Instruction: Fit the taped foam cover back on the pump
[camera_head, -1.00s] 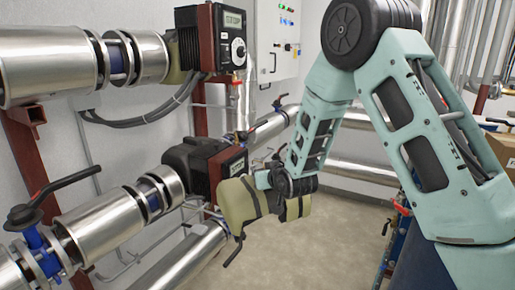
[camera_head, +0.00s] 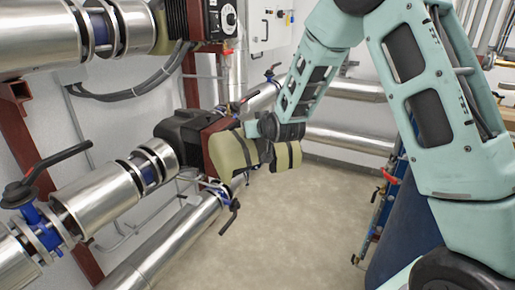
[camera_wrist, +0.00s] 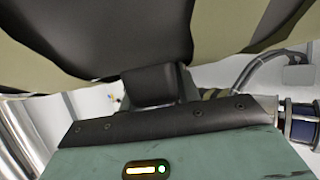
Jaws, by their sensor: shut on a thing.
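The foam cover (camera_head: 231,153) is olive with dark tape bands. My gripper (camera_head: 262,140) is shut on it, and the cover spreads to both sides of the gripper. In the wrist view the cover (camera_wrist: 230,25) fills the top, with a dark band against the jaws (camera_wrist: 150,88). The lower pump (camera_head: 183,130), with a dark body and dark red front, sits on the silver pipe just left of the cover. The cover's left end overlaps the pump's front in the picture; I cannot tell whether they touch.
An upper pump (camera_head: 212,18) with an olive piece (camera_head: 162,28) beside it sits above on another pipe. A black-handled valve (camera_head: 230,215) hangs below the cover. A lever valve (camera_head: 40,215) is at left. The floor (camera_head: 290,235) below the cover is clear.

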